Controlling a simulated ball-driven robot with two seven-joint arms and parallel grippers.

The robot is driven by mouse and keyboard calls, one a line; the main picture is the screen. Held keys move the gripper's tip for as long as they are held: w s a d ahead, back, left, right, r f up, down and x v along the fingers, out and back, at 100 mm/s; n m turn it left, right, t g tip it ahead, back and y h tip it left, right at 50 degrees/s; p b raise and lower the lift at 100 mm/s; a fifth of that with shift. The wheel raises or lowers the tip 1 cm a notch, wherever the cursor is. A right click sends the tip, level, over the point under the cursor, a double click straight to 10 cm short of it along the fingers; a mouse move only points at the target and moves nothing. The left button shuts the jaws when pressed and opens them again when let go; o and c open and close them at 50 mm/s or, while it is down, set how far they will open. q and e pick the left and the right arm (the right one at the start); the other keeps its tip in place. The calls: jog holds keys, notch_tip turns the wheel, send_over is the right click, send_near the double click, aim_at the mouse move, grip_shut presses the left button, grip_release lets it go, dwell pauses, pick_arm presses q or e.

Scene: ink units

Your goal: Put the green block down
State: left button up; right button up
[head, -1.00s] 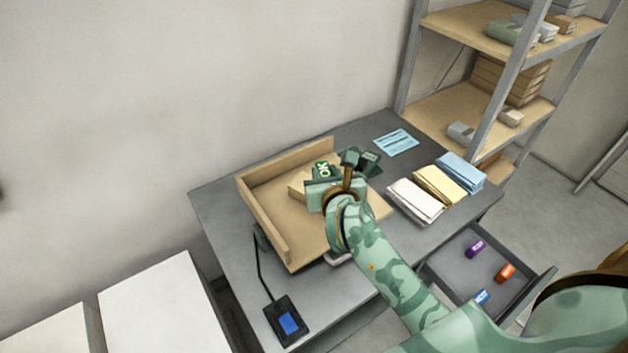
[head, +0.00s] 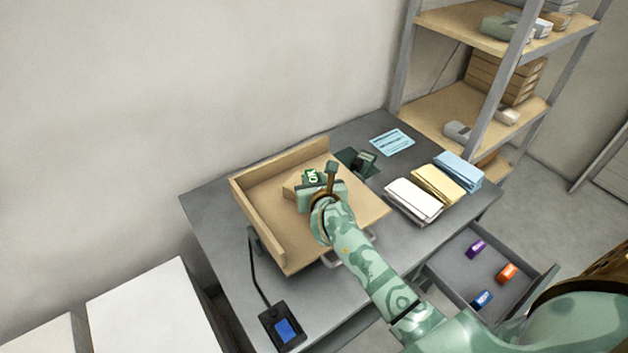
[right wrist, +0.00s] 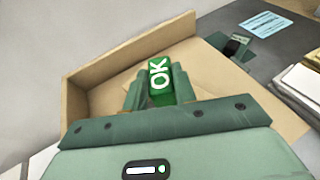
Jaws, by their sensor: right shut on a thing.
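The green block (head: 312,177) has a white "OK" on its face. It also shows in the right wrist view (right wrist: 158,81). My right gripper (head: 319,179) is shut on it, with one dark green finger on each side in the right wrist view (right wrist: 154,92). My left gripper is not in view.
A dark pad with a dark object (head: 364,162) lies right of the tray. White, yellow and blue envelopes (head: 437,187) lie farther right. An open drawer (head: 455,270) holds purple, orange and blue blocks. A small device with a blue screen (head: 283,326) is at the front left.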

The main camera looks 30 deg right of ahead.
jog(key=shift+f, duration=0.2)
jog(key=o, duration=1)
jog(key=shift+s+r, duration=0.2)
jog(key=shift+r, duration=0.15)
jog(key=p+v, duration=0.1)
jog(key=v, duration=1)
jog(key=shift+s+p, duration=0.25)
jog(key=shift+p, duration=0.15)
